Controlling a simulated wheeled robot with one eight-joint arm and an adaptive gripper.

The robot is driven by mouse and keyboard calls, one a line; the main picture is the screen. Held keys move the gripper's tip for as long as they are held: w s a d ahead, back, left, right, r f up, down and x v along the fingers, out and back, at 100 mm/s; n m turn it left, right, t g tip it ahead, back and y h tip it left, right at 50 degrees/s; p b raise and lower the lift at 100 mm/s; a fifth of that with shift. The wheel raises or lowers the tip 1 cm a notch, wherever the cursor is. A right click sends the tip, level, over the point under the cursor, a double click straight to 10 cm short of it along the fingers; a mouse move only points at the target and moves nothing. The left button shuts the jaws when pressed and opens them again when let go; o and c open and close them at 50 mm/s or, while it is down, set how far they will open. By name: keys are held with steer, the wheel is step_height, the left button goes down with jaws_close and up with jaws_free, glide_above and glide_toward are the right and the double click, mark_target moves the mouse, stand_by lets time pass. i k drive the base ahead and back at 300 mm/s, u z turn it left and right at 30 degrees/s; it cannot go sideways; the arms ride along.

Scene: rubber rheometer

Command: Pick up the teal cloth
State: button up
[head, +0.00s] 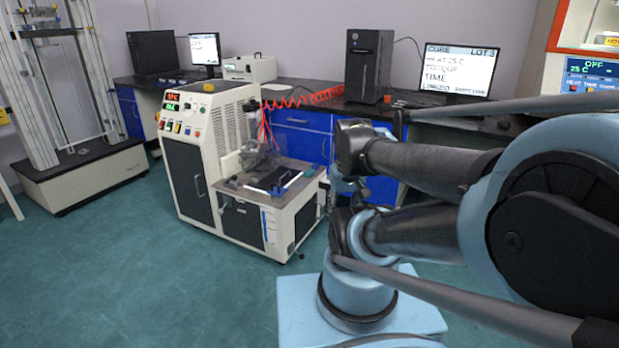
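I cannot make out a teal cloth in the head view. My arm fills the right side of the picture and hides part of the bench and floor behind it. My gripper (345,188) seems to hang below the dark wrist, just above my arm's lower joint. It is small and partly merged with the arm, so I cannot tell whether it is open or shut, or whether it holds anything.
A white rheometer (205,150) with a low front platform (275,185) stands left of my arm. Behind it, a dark bench (300,103) carries monitors, a black computer tower (368,65) and a white device (249,68). A tall frame machine (75,160) stands left. The teal floor (150,270) is clear at front left.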

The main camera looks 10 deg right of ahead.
mark_target(308, 173)
steer(key=u, duration=0.55)
steer(key=k, duration=1.3)
steer(key=u, duration=0.2)
steer(key=i, duration=0.45)
steer(key=z, duration=0.85)
steer(key=i, duration=1.15)
steer(key=u, duration=0.55)
steer(key=i, duration=0.9)
steer(key=u, duration=0.65)
